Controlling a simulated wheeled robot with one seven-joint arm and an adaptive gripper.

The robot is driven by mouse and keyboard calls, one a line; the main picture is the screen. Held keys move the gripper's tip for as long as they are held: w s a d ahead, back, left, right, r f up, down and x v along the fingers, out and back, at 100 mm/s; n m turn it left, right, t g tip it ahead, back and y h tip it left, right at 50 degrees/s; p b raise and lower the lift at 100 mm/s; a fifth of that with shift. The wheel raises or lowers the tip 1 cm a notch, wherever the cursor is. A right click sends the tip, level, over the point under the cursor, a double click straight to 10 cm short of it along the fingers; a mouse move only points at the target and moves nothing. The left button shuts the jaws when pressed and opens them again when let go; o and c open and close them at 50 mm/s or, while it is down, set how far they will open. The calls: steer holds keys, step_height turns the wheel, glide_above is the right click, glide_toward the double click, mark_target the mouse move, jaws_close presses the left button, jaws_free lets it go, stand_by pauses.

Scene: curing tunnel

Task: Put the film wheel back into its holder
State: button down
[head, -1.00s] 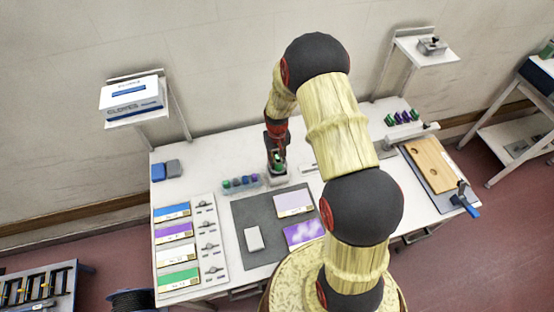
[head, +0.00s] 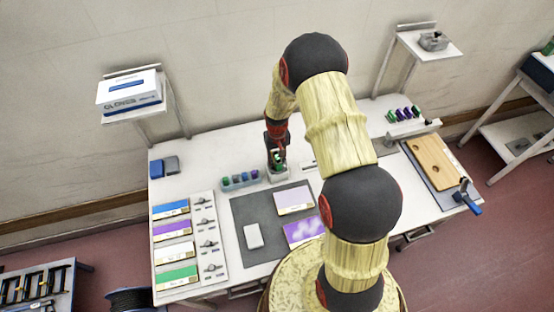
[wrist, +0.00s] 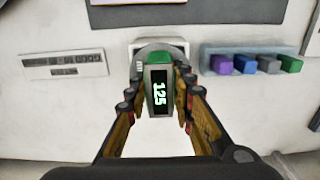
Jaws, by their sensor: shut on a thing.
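The film wheel (wrist: 160,92) is a grey piece with a green top and a dark face reading "125". My gripper (wrist: 160,112) has a finger on each side of it and is shut on it. A pale block (wrist: 178,43), which looks like the holder, stands directly behind or under the wheel in the wrist view. In the head view my gripper (head: 277,160) is low over this pale holder (head: 279,175) near the middle of the table. The wheel hides much of the holder, so I cannot tell whether it is seated or just above.
A rack (head: 241,182) of coloured pieces stands close to the left of the holder in the head view. A grey mat (head: 241,215) with cards lies in front. A wooden board (head: 432,160) is at the right. A flat labelled strip (wrist: 62,66) lies nearby.

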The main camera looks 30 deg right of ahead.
steer(key=c, duration=1.5)
jaws_free()
steer(key=shift+o, duration=0.6)
steer(key=o, duration=0.3)
steer(key=shift+r, duration=0.1)
steer(key=shift+r+p, duration=1.8)
steer(key=shift+r, duration=1.6)
